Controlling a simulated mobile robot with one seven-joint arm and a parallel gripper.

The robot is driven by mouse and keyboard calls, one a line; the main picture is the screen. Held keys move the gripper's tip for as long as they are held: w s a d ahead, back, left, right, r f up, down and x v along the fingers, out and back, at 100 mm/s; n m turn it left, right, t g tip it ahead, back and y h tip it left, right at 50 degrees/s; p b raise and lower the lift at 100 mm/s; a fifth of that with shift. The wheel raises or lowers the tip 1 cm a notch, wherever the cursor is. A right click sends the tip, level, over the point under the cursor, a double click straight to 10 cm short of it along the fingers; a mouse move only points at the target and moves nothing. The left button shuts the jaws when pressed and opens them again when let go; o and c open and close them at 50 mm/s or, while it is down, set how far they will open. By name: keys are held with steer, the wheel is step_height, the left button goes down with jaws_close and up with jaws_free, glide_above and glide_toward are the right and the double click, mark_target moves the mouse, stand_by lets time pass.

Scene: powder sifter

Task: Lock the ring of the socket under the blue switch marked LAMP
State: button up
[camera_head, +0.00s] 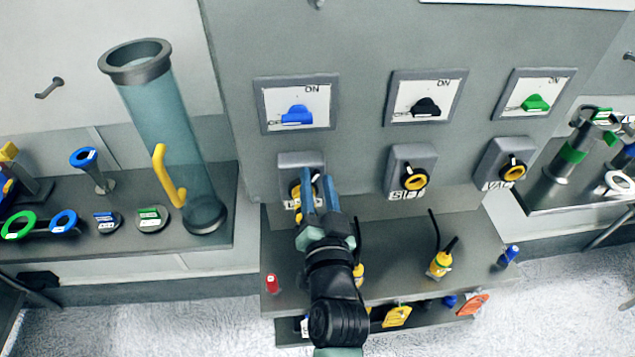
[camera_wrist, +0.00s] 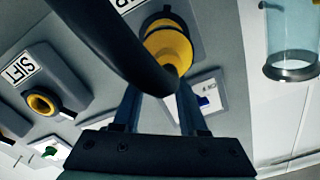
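The blue switch (camera_head: 297,115) sits on a white plate at the panel's left; its handle is low, away from the ON mark. It also shows in the wrist view (camera_wrist: 204,101). The grey socket (camera_head: 288,161) is below it, its label largely hidden. The socket's yellow ring (camera_wrist: 172,45) has a yellow plug in it, and a black cable (camera_wrist: 125,45) crosses in front. My gripper (camera_head: 319,185) is before this socket. In the wrist view my gripper (camera_wrist: 158,88) has its fingers apart, with yellow between or just beyond the tips; contact is unclear.
Two more sockets (camera_head: 412,164) (camera_head: 507,158) sit to the right, below black and green switches. A yellow plug (camera_head: 440,262) stands on the shelf (camera_head: 395,280) under the panel. A clear tube (camera_head: 165,120) with a yellow handle stands at left.

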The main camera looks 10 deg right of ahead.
steer(key=shift+s, duration=0.1)
steer(key=s+b, duration=0.3)
steer(key=s, duration=0.9)
steer(key=shift+s+b, duration=0.3)
steer(key=shift+s, duration=0.1)
steer(key=w+a+r+n+t, duration=0.1)
steer(key=r+n+t, duration=0.1)
steer(key=r, duration=0.9)
steer(key=w+a+r+n+t+y, duration=0.1)
steer(key=a+r+n+t, duration=0.15)
steer(key=r, duration=0.85)
steer(key=w+a+r+n+t, duration=0.1)
steer(key=w+r+t, duration=0.1)
steer(key=r, duration=0.8)
steer(key=s+r+t, duration=0.1)
steer(key=s+r, duration=0.1)
steer(key=r, duration=0.3)
steer(key=s+r+t+h, duration=0.1)
steer(key=s+r+t, duration=0.1)
steer(key=r, duration=0.4)
steer(key=shift+s+a+r+n, duration=0.15)
steer(key=shift+s+n, duration=0.2)
steer(key=shift+s, duration=0.45)
